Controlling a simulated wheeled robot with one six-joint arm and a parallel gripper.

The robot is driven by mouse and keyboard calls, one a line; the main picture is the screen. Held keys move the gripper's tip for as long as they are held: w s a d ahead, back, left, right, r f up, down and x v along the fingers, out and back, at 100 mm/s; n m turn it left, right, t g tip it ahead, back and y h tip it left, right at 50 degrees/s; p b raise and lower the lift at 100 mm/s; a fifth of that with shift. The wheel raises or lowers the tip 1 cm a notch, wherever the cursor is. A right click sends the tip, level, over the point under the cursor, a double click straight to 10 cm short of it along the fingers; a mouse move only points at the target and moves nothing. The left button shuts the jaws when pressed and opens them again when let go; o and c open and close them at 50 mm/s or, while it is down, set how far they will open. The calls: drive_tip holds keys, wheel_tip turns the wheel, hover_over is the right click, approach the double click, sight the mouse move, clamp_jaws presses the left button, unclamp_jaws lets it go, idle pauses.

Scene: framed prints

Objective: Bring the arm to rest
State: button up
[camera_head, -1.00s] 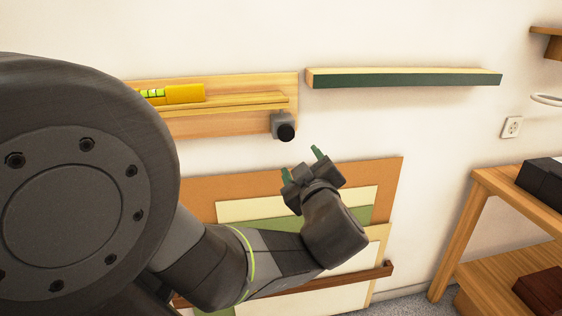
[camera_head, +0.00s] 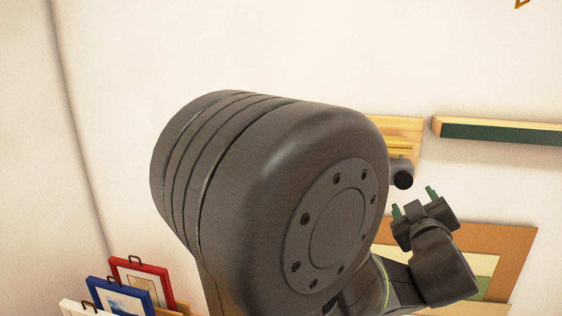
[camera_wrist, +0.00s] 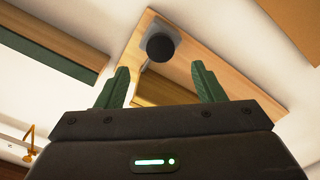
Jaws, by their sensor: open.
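My gripper (camera_head: 414,203) is open and empty, its two green fingers spread apart in front of the wall in the head view. It also shows in the wrist view (camera_wrist: 160,88), with nothing between the fingers. Beyond it is a wooden wall board (camera_wrist: 184,55) with a dark round knob on a grey block (camera_wrist: 160,46). The same board (camera_head: 410,128) and knob (camera_head: 402,180) show in the head view, just above and left of my gripper. My large dark arm joint fills the middle of the head view and hides most of the board.
A green-fronted wooden ledge (camera_head: 500,132) is on the wall at right. Flat coloured panels (camera_head: 505,245) stand behind and below my gripper. Red (camera_head: 160,272), blue (camera_head: 105,290) and white (camera_head: 75,308) framed prints stand at lower left.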

sight(405, 184)
drive_tip(key=b+x, duration=0.1)
drive_tip(key=x, duration=0.7)
drive_tip(key=shift+w, duration=0.25)
drive_tip(key=shift+s, duration=0.1)
